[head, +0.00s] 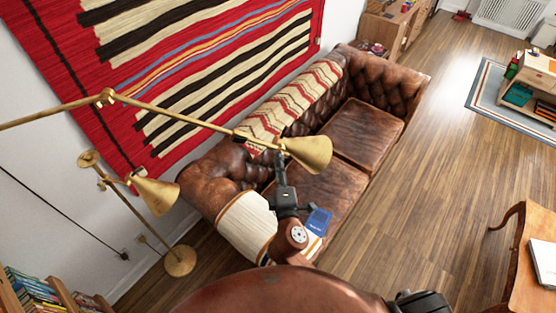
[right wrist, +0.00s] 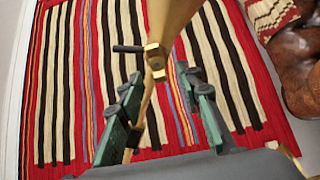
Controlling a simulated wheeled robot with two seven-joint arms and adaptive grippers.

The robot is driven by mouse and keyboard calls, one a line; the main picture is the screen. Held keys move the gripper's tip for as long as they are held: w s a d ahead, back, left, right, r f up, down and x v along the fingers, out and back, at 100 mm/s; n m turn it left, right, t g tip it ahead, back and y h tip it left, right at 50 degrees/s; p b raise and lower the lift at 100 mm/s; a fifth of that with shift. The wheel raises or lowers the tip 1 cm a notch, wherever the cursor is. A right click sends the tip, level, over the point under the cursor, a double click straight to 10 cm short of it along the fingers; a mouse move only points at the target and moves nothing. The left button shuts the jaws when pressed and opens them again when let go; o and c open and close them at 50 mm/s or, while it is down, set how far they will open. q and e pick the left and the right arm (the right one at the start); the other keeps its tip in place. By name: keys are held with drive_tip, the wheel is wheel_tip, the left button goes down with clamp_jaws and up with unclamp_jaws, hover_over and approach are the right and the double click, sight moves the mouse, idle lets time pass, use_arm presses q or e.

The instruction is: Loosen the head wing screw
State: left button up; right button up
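A brass floor lamp has a long arm (head: 170,118) that ends in a cone-shaped head (head: 307,152) above the sofa. A small dark part sits where arm and head meet. In the right wrist view the lamp head (right wrist: 172,22) is at the top, with a brass joint (right wrist: 154,58) below it and a dark wing screw (right wrist: 129,48) sticking out to the left. My right gripper (head: 279,160) is just below the lamp head. Its green-padded fingers (right wrist: 163,108) are open, either side of the brass arm and short of the screw in the picture. My left gripper is not visible.
A second, lower brass lamp head (head: 155,194) stands at the left on a round base (head: 180,261). A brown leather sofa (head: 355,130) lies under the lamp, against the wall with a striped hanging (head: 215,55).

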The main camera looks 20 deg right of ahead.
drive_tip(key=s+a, duration=0.1)
drive_tip(key=s, duration=0.9)
drive_tip(key=shift+a, duration=0.1)
